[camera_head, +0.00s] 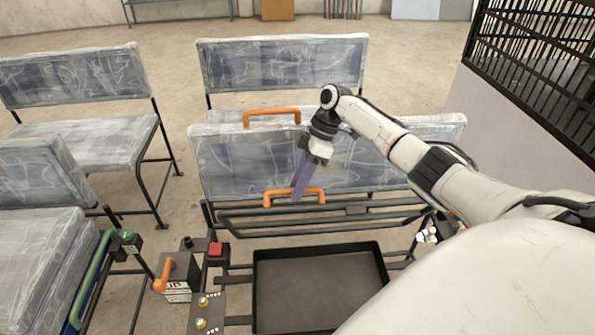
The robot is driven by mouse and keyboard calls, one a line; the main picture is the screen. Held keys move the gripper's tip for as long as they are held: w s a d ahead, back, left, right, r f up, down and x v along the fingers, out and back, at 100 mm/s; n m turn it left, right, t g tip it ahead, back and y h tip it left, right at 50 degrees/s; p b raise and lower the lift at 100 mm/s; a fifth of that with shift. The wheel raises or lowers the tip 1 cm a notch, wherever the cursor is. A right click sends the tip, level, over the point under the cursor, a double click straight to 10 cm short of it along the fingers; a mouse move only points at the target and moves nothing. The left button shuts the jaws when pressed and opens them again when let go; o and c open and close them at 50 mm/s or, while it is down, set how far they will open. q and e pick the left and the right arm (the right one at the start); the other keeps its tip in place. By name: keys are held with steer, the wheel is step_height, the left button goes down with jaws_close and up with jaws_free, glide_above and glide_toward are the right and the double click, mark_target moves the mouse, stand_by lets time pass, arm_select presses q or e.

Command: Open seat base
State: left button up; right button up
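A plastic-wrapped blue-grey seat panel (240,160) stands in front of me, with an orange handle (312,189) at its lower edge. My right gripper (299,183), with purple fingers, points down at this handle. Its fingertips overlap the handle in the picture. I cannot tell whether they grip it or are only in front of it. My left gripper is not in view.
A black tray (262,297) lies below the seat frame (330,228). A control box with a red button (216,250) stands to its left. Other wrapped seats (80,140) stand left and behind. A low wall with a black grille (530,75) is at right.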

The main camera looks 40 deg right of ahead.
steer(key=v, duration=0.9)
steer(key=shift+r, duration=0.35)
steer(key=shift+s+d, duration=0.1)
steer(key=shift+s, duration=0.05)
